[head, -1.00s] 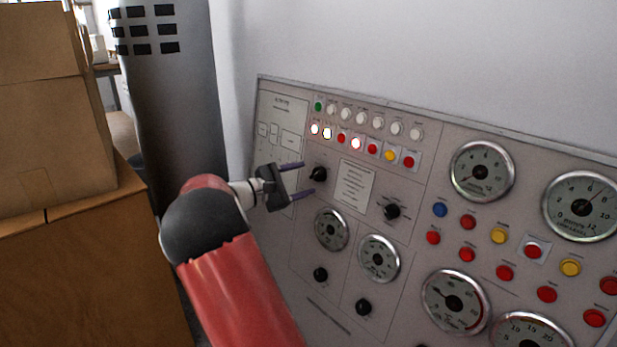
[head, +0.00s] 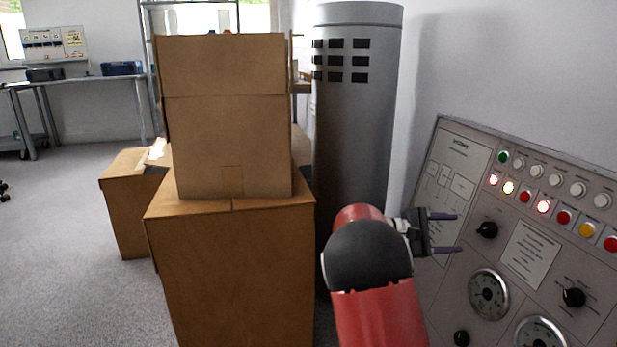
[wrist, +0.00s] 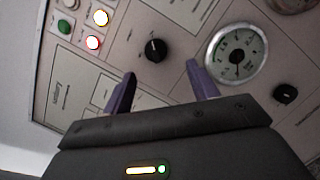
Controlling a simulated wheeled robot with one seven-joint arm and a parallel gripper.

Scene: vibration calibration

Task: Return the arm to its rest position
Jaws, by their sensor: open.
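My gripper (head: 447,232) is at the end of my red and black arm, right of centre in the head view. Its two purple fingers are apart with nothing between them, and they point right toward the control panel (head: 440,190). In the wrist view the open fingers (wrist: 160,88) show in front of the panel face. A black knob (wrist: 155,50) lies beyond the fingertips, and a round gauge (wrist: 236,55) is to its right. I cannot tell the exact gap between fingertips and panel. My arm is bent and stretched out in front of me.
Stacked cardboard boxes (head: 230,120) stand on a brown box (head: 235,270) left of my arm. A grey cylinder (head: 355,130) with dark vents stands behind my arm. A table (head: 85,80) is at the far left. Open carpet (head: 60,220) lies at the left.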

